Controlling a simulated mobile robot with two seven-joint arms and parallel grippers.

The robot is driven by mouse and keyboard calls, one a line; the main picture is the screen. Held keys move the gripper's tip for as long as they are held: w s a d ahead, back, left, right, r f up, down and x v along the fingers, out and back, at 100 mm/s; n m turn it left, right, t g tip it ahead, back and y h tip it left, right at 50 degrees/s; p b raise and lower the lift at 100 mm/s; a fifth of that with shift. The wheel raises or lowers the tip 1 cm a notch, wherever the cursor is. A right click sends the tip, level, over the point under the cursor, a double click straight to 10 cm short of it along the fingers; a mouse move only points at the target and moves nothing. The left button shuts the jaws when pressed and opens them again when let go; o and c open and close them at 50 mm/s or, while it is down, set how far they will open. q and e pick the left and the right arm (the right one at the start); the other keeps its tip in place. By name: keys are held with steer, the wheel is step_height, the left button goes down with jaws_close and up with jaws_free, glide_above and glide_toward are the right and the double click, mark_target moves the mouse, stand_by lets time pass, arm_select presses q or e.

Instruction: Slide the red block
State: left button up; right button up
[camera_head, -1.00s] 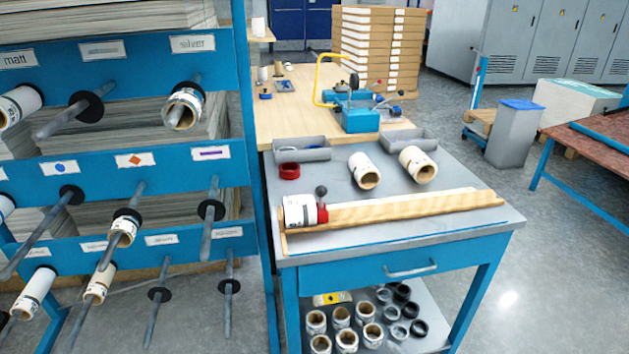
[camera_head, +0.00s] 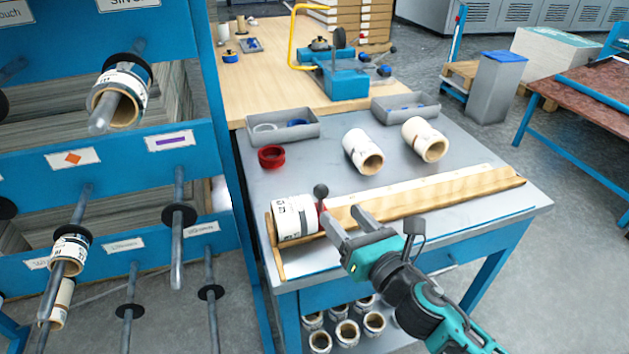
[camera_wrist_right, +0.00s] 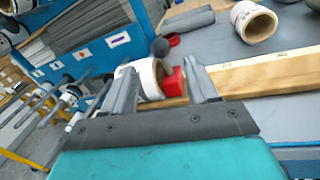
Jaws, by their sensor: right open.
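The red block (camera_head: 321,208) sits on the wooden rail (camera_head: 440,199) against the right end of a white labelled roll (camera_head: 294,217). A dark ball knob (camera_head: 320,190) rises from it. My right gripper (camera_head: 343,217) is open and empty, just in front and to the right of the block, partly hiding it. In the right wrist view the red block (camera_wrist_right: 174,83) and knob (camera_wrist_right: 160,47) show between the two spread fingers, beyond their tips as far as I can tell. Contact is not visible. My left gripper is not in view.
Two rolls (camera_head: 362,151) (camera_head: 425,140) lie behind the rail, beside a red ring (camera_head: 271,157) and grey trays (camera_head: 283,127) (camera_head: 405,107). A blue rack with rods (camera_head: 180,215) stands at left. The grey tabletop (camera_head: 470,150) is clear at right.

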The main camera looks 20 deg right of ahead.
mark_target(322, 193)
steer(key=x, duration=1.1)
steer(key=shift+a, duration=0.1)
steer(key=shift+c, duration=0.4)
jaws_close()
